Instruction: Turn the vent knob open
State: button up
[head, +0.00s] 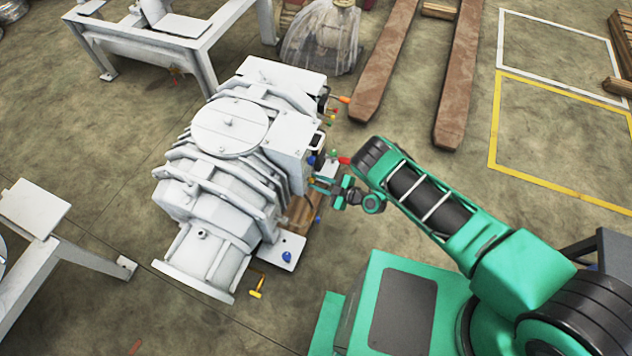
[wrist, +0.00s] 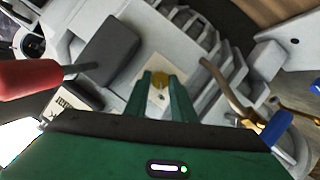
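The white screw vacuum pump (head: 230,127) stands on the floor left of my arm. A small yellow knob (wrist: 160,79) sits on a pale square plate on the pump's side. No label shows which part is the vent knob. My gripper (wrist: 161,84) points at this knob, its two green fingers apart on either side of it in the wrist view. I cannot tell whether the tips reach the knob or stop short of it. In the head view my gripper (head: 318,184) is at the pump's right side, where the knob is too small to make out clearly.
A red handle (wrist: 30,79) juts out at the left of the wrist view, close to my gripper. A blue-handled valve (wrist: 275,128) and a brass pipe (wrist: 228,92) lie to the right. A yellow T-handle (head: 257,287) shows below the pump, with clear floor beyond it.

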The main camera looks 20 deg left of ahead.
jog(key=shift+a, duration=0.1)
grip_shut()
jog(key=shift+w+d+r+m+g, duration=0.15)
jog(key=shift+w+m+g, duration=0.1)
jog(key=shift+m+g, duration=0.65)
jog(key=shift+w+d+r+m+g, duration=0.15)
jog(key=shift+m+g, duration=0.35)
jog(key=shift+m, duration=0.7)
jog(key=shift+w+f, duration=0.15)
jog(key=o, duration=1)
grip_release()
jog(key=v, duration=1)
jog(key=shift+d, duration=0.4)
